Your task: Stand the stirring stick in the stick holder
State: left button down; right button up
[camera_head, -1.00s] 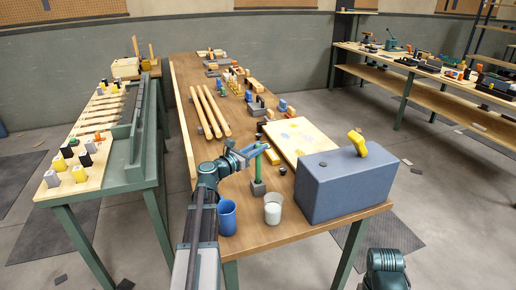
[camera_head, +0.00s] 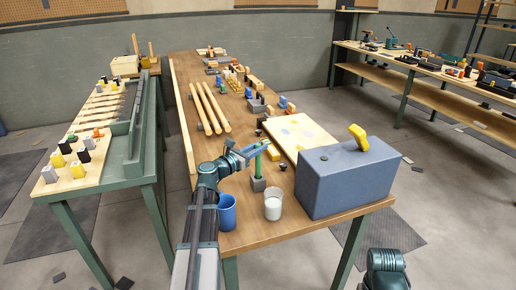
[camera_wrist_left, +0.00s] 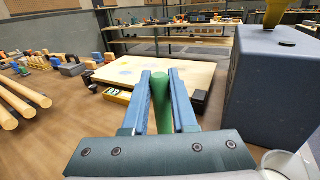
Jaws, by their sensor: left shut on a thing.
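The green stirring stick (camera_head: 258,167) stands upright at the near part of the wooden bench. My left gripper (camera_head: 257,147) is shut on its upper part. The stick also shows between the blue fingers of my left gripper (camera_wrist_left: 160,76) in the left wrist view (camera_wrist_left: 161,105). My right gripper is not in view.
A large blue-grey box (camera_head: 347,182) with a yellow handle stands to the right. A pale board (camera_head: 303,143) lies behind; wooden rods (camera_head: 213,108) lie farther back.

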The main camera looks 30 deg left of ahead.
pick_arm(q)
jog(key=shift+f+b, duration=0.4)
jog(key=shift+f, duration=0.05)
jog(key=c, duration=0.6)
grip_release()
jog(key=v, duration=1.4)
jog(key=shift+w+a+r, duration=0.1)
